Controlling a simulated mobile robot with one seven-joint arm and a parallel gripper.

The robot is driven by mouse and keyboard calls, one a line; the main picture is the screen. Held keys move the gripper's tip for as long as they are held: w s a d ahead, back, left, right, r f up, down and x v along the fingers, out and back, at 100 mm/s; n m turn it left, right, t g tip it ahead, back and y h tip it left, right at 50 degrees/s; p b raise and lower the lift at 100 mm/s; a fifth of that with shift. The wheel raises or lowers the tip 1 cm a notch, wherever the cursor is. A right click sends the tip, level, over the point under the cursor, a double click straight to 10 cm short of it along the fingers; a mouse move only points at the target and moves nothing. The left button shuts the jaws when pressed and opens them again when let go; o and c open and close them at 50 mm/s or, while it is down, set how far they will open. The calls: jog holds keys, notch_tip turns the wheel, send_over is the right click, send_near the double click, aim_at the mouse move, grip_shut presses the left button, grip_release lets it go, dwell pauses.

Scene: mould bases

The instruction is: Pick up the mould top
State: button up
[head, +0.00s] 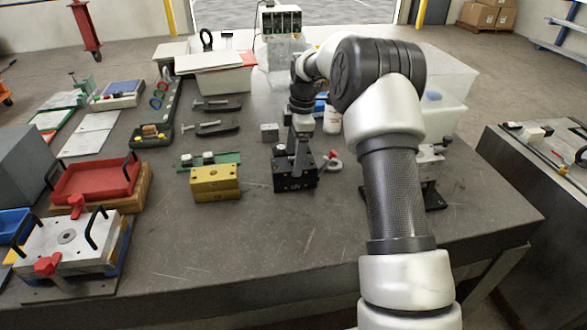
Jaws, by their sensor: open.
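I cannot tell for certain which thing is the mould top. A steel plate (72,241) with a round centre hole, black handles and red knobs lies on a base at the front left. A black block (308,181) stands near the table's middle, and a yellow block (215,183) stands to its left. My gripper (297,163) points down at the black block, its jaws open. The fingers are dark against the block, so I cannot tell whether they touch it.
A red tray (98,178) with black handles lies behind the steel plate. Dark clamps (217,127) lie behind the yellow block. White bins (222,75) stand at the back. My arm hides part of the table's right side. The front middle of the table (230,255) is clear.

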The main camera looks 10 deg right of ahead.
notch_tip(320, 180, down, 3)
jog(key=shift+s+a+f, duration=0.1)
jog(key=shift+a, duration=0.05)
jog(key=shift+c, duration=0.6)
jog(key=c, duration=1.7)
jog(key=shift+c, duration=0.2)
